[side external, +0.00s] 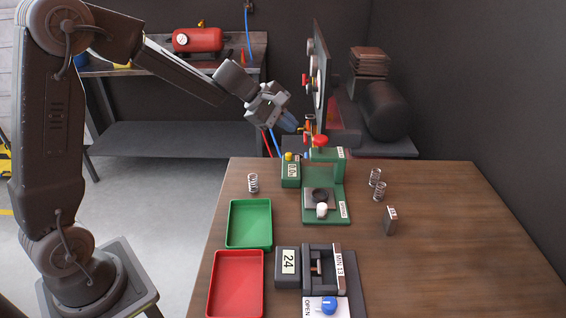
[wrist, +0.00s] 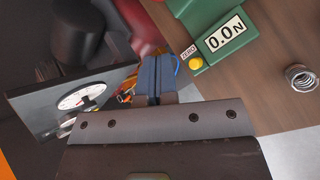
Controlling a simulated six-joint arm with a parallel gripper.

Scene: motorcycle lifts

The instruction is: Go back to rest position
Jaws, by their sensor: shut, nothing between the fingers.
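My gripper (side external: 291,123) is in the air beyond the table's far left edge, at the upper middle of the side view. Its blue fingers are together and hold nothing; they also show in the wrist view (wrist: 155,72). The green press fixture (side external: 338,172) with a red knob stands on the table to the lower right of my gripper. The green force display (side external: 290,171) beside it reads 0.0 N in the wrist view (wrist: 222,38), with a yellow zero button.
The wooden table (side external: 440,250) holds a green tray (side external: 232,241), a red tray (side external: 215,285), a grey display reading 24 (side external: 287,268), a black fixture (side external: 341,260) and several springs (side external: 253,183). An upright panel with a gauge (side external: 318,75) stands close behind my gripper.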

